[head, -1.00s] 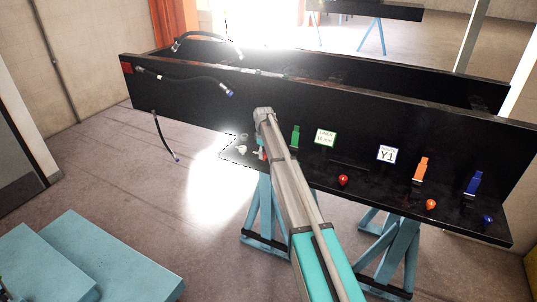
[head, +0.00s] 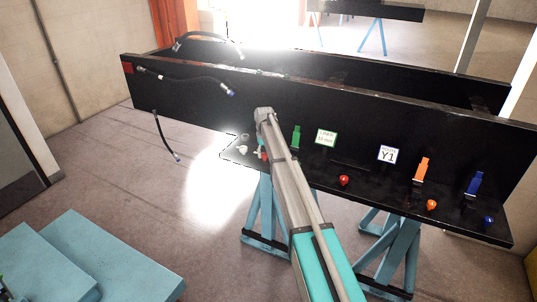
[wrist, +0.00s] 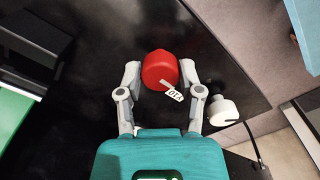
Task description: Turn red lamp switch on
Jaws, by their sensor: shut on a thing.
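A red rounded knob (wrist: 158,70), which looks like the red lamp switch, stands upright in the wrist view with a small white tag hanging from it. My gripper (wrist: 160,76) has one finger on each side of the knob and is shut on it. In the head view my arm hides most of the knob; a bit of red (head: 265,156) shows beside the arm near the left end of the black shelf. Whether the switch is on or off cannot be told.
A white knob (wrist: 222,111) sits close to my right finger, near the shelf's edge. Farther right on the black shelf are a green part (head: 296,137), a red ball (head: 343,180), an orange part (head: 422,170) and a blue part (head: 474,184). Black hoses (head: 190,82) hang on the left.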

